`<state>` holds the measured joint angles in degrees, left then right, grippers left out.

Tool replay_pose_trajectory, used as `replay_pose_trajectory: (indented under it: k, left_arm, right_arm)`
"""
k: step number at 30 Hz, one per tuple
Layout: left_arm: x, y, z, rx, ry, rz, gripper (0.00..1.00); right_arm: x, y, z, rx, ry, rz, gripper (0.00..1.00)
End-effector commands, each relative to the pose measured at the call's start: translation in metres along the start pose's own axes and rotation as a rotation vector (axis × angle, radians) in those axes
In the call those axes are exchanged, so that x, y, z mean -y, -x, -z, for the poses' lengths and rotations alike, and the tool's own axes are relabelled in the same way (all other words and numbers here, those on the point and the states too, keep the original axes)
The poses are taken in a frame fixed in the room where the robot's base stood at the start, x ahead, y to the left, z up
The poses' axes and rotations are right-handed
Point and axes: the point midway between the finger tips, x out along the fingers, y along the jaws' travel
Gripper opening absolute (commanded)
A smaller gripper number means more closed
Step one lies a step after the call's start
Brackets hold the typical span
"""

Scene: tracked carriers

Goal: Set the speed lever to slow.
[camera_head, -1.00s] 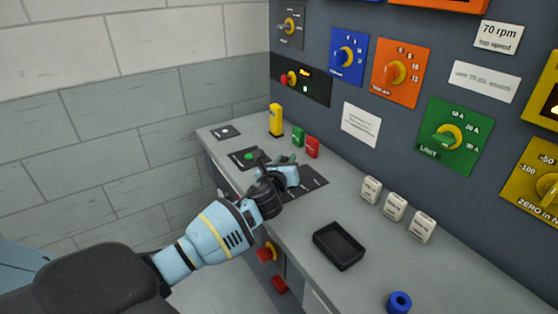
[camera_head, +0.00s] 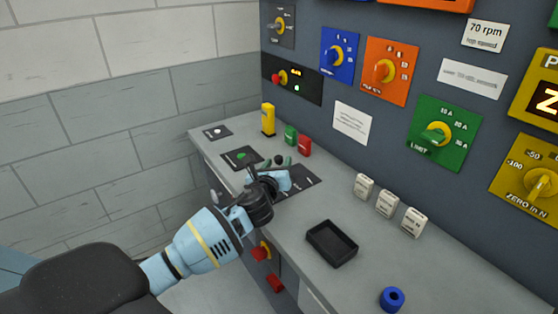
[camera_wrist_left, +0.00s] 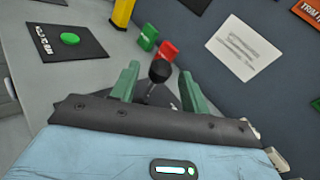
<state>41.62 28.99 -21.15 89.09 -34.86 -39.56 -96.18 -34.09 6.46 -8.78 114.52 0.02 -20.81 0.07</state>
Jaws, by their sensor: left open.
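The speed lever shows in the left wrist view as a black round knob (camera_wrist_left: 159,71) on a thin stem. In the head view its knob (camera_head: 279,160) is small and partly crowded by my fingers. It stands at a dark labelled plate (camera_head: 304,181) on the bench; the plate's lettering is too small to read. My left gripper (camera_head: 277,165) is open at the lever. In the left wrist view its two green fingers (camera_wrist_left: 158,88) stand on either side of the knob, with visible gaps. My right gripper is not in view.
A plate with a green button (camera_head: 242,158), a yellow block (camera_head: 268,119), and green (camera_head: 291,136) and red (camera_head: 304,146) blocks stand near the lever. A black tray (camera_head: 331,244), white blocks (camera_head: 387,204) and a blue ring (camera_head: 392,299) lie right. The dial panel (camera_head: 350,95) rises behind.

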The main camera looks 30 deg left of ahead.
Motion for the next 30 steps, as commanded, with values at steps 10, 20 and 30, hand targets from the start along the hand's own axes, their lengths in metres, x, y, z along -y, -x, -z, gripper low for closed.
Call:
replay_pose_trajectory:
  k: [10, 20, 30]
  left_arm:
    - [0.002, 0.045, -0.001, 0.002, 0.001, 0.004, 0.45]
    - [0.002, 0.052, 0.000, 0.001, 0.002, 0.002, 0.45]
    - [0.002, 0.052, 0.000, 0.001, 0.002, 0.002, 0.45]
  right_arm:
    - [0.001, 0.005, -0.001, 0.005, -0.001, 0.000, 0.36]
    - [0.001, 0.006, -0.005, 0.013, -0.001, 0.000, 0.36]
    - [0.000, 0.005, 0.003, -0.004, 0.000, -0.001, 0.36]
